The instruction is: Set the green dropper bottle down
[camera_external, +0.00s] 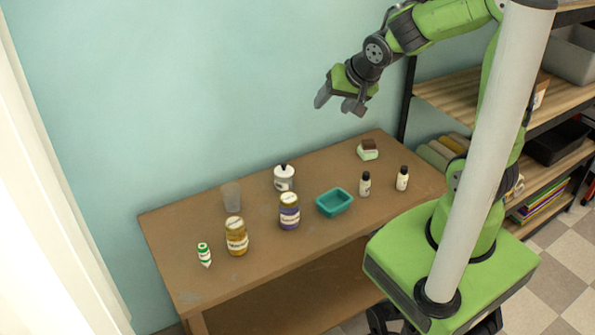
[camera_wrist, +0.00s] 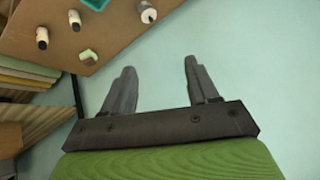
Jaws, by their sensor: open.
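The green dropper bottle (camera_external: 204,255), white with green bands, stands on the left part of the wooden table (camera_external: 188,290), near its front left corner. It does not show in the wrist view. My gripper (camera_external: 339,103) is raised high above the back right of the table, far from the bottle. Its two fingers (camera_wrist: 158,78) are apart with nothing between them, so it is open and empty.
A yellow-labelled jar (camera_external: 236,238) stands right of the bottle, with a clear cup (camera_external: 231,196) behind. A purple jar (camera_external: 289,213), white bottle (camera_external: 284,180), teal tray (camera_external: 335,204), two small bottles (camera_external: 364,185) (camera_external: 402,179) and a soap block (camera_external: 368,152) stand farther right. Shelves (camera_external: 455,97) are at right.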

